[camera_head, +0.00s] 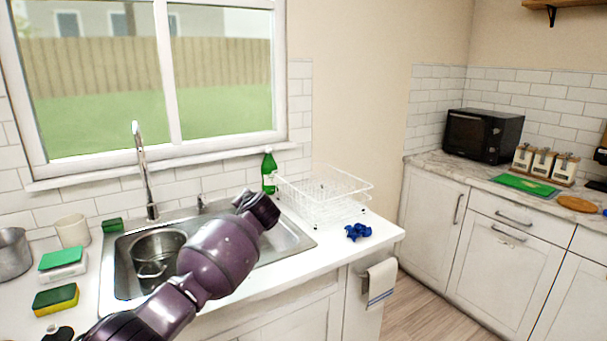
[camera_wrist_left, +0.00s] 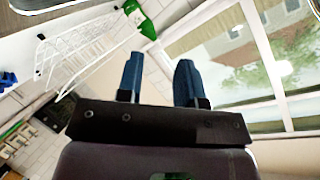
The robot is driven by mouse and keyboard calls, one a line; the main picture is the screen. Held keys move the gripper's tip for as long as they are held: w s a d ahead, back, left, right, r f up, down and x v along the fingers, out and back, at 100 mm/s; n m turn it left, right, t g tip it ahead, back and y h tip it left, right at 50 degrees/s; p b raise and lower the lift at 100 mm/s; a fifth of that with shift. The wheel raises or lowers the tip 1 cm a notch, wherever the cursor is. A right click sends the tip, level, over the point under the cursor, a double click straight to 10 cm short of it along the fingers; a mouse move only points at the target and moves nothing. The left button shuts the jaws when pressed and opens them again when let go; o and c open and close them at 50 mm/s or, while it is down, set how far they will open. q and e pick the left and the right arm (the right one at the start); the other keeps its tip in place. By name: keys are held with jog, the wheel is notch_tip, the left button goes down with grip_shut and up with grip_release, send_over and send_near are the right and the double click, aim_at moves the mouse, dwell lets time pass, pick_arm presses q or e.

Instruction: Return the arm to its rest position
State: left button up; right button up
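My left arm (camera_head: 215,258) reaches from the bottom left over the sink in the head view. Its dark end is raised near the drying rack, and its fingers cannot be made out there. In the left wrist view my left gripper (camera_wrist_left: 160,62) has two blue fingers standing apart with nothing between them. It is open and empty. The picture in that view is strongly tilted. My right gripper is in neither view.
The sink (camera_head: 292,240) holds a metal pot (camera_head: 158,245). A green bottle (camera_head: 268,172), white wire rack (camera_head: 325,190) and blue object (camera_head: 358,231) stand right of it. Sponges (camera_head: 56,299) and a white cup (camera_head: 73,231) are left. A faucet (camera_head: 143,175) rises behind.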

pick_arm(q)
jog(key=s+d+f+t+h+b, duration=0.25)
jog(key=s+f+h, duration=0.45)
jog(key=s+f, duration=0.5)
jog(key=s+a+f+n+g+b, duration=0.1)
jog(key=s+a+f, duration=0.4)
jog(key=s, duration=0.8)
jog(key=s+a+f+n+g+y+b, duration=0.1)
jog(key=s+a+f, duration=0.4)
jog(key=s+f, duration=0.7)
jog(key=s+a+f+n+g+y+b, duration=0.1)
jog(key=s+a+f+n+g, duration=0.1)
jog(key=s+a+f, duration=0.3)
jog(key=s+f, duration=0.4)
jog(key=s, duration=0.7)
jog(key=shift+n+b, duration=0.35)
jog(key=shift+n, duration=0.05)
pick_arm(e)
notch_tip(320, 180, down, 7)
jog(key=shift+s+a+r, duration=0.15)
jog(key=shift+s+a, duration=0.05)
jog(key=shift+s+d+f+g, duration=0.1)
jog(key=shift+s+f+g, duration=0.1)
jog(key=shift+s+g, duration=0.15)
